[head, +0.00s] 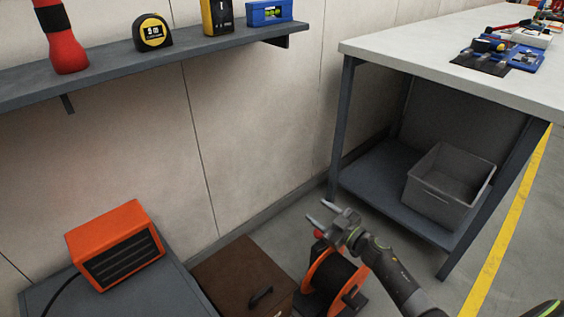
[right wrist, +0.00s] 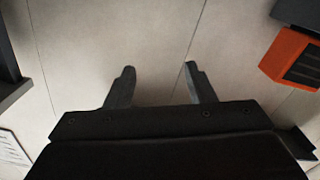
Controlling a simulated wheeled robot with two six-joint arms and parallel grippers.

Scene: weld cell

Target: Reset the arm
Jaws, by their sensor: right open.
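My right gripper (head: 322,214) is in the lower middle of the head view, on an arm that comes in from the bottom right. Its two fingers stand apart with nothing between them. In the right wrist view the same gripper (right wrist: 159,88) shows both fingers spread in front of the pale wall panels (right wrist: 130,35). From the head it appears in front of an orange cable reel (head: 348,290), partly covering it. I cannot tell how far apart they are. My left gripper is not in view.
A workbench (head: 440,45) with tools stands at right, a grey bin (head: 440,205) on its lower shelf. A wall shelf (head: 110,82) runs at upper left. An orange heater (head: 115,245) and a brown box (head: 240,275) are below. Floor beside the yellow line (head: 505,235) is clear.

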